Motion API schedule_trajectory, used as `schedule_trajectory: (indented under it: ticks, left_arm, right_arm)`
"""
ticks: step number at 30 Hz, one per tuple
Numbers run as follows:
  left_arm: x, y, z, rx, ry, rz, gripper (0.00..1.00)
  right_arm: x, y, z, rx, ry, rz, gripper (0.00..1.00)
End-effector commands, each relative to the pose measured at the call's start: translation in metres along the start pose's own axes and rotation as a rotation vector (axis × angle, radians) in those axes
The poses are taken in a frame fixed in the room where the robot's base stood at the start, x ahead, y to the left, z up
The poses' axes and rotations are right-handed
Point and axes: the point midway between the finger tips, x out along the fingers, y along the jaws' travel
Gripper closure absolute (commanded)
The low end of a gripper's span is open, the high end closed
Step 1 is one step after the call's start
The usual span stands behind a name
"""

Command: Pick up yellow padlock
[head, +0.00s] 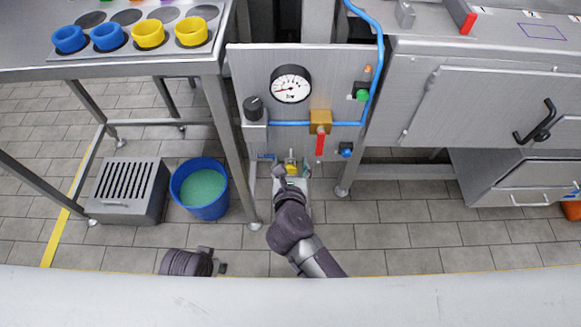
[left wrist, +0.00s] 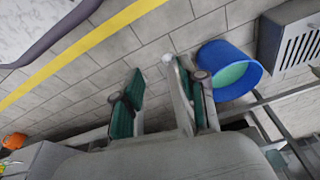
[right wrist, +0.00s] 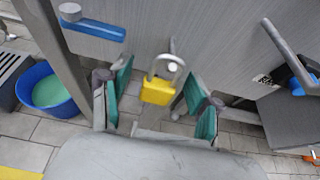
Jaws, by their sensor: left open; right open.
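The yellow padlock (right wrist: 157,93) has a silver shackle and hangs from a pale peg on the grey panel (right wrist: 215,40). My right gripper (right wrist: 158,78) is open. In the right wrist view the padlock appears between its green-padded fingers, with a gap on each side; how deep it sits between them I cannot tell. In the head view the right gripper (head: 290,178) is at the panel's lower edge, and a small yellow patch of the padlock (head: 291,168) shows there. My left gripper (left wrist: 165,88) is open and empty over the floor.
The panel carries a gauge (head: 291,84), a black knob (head: 253,108), a red-handled valve (head: 320,125) and a blue hose. A blue bucket (head: 201,188) and a slotted grey box (head: 128,190) stand left. A table (head: 120,66) with blue and yellow rings is above them.

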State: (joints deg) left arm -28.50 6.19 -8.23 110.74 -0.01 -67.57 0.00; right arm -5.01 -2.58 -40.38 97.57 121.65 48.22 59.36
Motion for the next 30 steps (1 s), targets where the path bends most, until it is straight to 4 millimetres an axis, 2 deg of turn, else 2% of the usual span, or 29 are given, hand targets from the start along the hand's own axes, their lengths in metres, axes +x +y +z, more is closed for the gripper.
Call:
schedule_trajectory:
  ticks: [2, 12, 14, 26, 30]
  left_arm:
    - [0.000, 0.000, 0.000, 0.000, -0.001, 0.000, 0.58]
    - [0.000, 0.000, 0.000, 0.000, 0.000, 0.000, 0.58]
    - [0.000, 0.000, 0.000, 0.000, 0.000, 0.000, 0.58]
    - [0.000, 0.000, 0.000, 0.001, 0.003, 0.000, 0.58]
    - [0.021, 0.001, 0.012, 0.002, -0.018, 0.002, 0.58]
  right_arm:
    - [0.000, 0.000, 0.000, 0.000, 0.000, 0.000, 0.38]
    - [-0.001, 0.000, 0.000, -0.001, 0.000, 0.000, 0.93]
    - [-0.001, 0.000, 0.000, -0.001, 0.000, 0.000, 1.00]
    - [-0.003, 0.000, 0.006, 0.001, -0.001, 0.000, 1.00]
    - [-0.008, 0.000, 0.018, 0.001, -0.001, 0.000, 1.00]
